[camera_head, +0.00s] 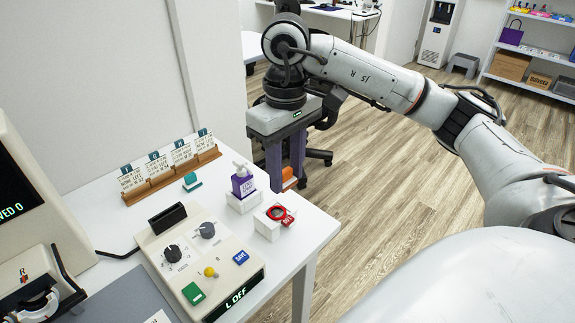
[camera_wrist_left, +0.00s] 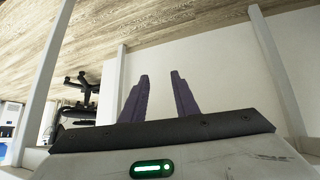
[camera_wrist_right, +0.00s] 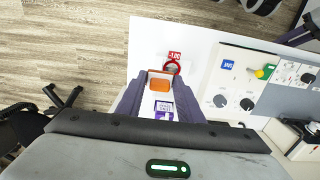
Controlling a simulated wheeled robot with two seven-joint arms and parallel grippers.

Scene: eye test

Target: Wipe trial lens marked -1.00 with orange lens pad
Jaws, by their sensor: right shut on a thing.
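The orange lens pad (camera_head: 288,173) is held between the purple fingers of my right gripper (camera_head: 287,183), at the table's far right edge. The pad also shows between the fingers in the right wrist view (camera_wrist_right: 159,85). The red-rimmed trial lens (camera_head: 277,212) is on a small white block (camera_head: 266,227). Its red tag reads -1.00 in the right wrist view (camera_wrist_right: 175,55). In the head view the gripper is behind the lens and apart from it. My left gripper (camera_wrist_left: 159,73) shows only in its wrist view, with fingers apart and nothing between them.
A purple pump bottle (camera_head: 243,183) stands on a white block beside the lens. A control box (camera_head: 199,262) with knobs and buttons is in front. Cards in a wooden rack (camera_head: 171,174) and a teal block (camera_head: 192,181) are at the back. Open floor lies right of the table.

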